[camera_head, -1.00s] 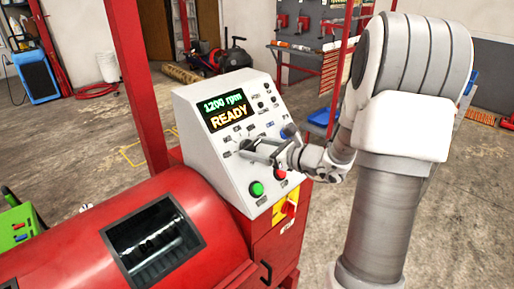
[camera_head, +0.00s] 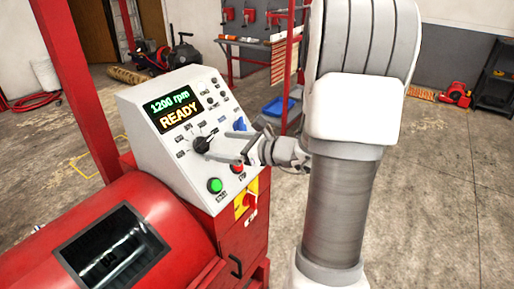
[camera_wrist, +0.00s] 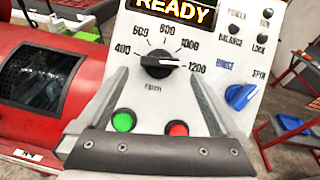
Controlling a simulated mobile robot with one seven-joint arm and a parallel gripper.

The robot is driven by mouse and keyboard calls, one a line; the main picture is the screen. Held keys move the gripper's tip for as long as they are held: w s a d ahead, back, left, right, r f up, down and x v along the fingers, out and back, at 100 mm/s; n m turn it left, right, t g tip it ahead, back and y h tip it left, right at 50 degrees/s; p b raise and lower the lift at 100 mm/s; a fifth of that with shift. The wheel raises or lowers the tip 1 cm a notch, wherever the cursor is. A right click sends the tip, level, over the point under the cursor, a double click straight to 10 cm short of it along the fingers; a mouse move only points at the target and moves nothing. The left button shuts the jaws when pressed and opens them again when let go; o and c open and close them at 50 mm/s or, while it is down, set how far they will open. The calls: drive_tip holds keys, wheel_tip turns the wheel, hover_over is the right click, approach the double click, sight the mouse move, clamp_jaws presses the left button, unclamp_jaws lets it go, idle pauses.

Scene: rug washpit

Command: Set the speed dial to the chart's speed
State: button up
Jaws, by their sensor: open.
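The black speed dial (camera_wrist: 158,64) sits on the white sloped control panel (camera_head: 150,130). Its white pointer mark points right, at the 1200 label (camera_wrist: 197,69). The dial also shows in the head view (camera_head: 201,144). The screen (camera_head: 174,107) reads "1200 rpm READY". My gripper (camera_head: 238,143) is open and empty, just off the panel in front of the dial. In the wrist view its two fingers stand to either side below the dial, apart from it. No chart can be made out in these frames.
A blue rinse/spin knob (camera_wrist: 240,96) is right of the dial. A green button (camera_wrist: 123,121) and a red button (camera_wrist: 176,129) lie below it. The red drum machine (camera_head: 160,205) is at left. Open concrete floor lies at right.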

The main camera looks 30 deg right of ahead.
drive_tip(key=v, duration=1.2)
drive_tip(key=shift+s, duration=0.2)
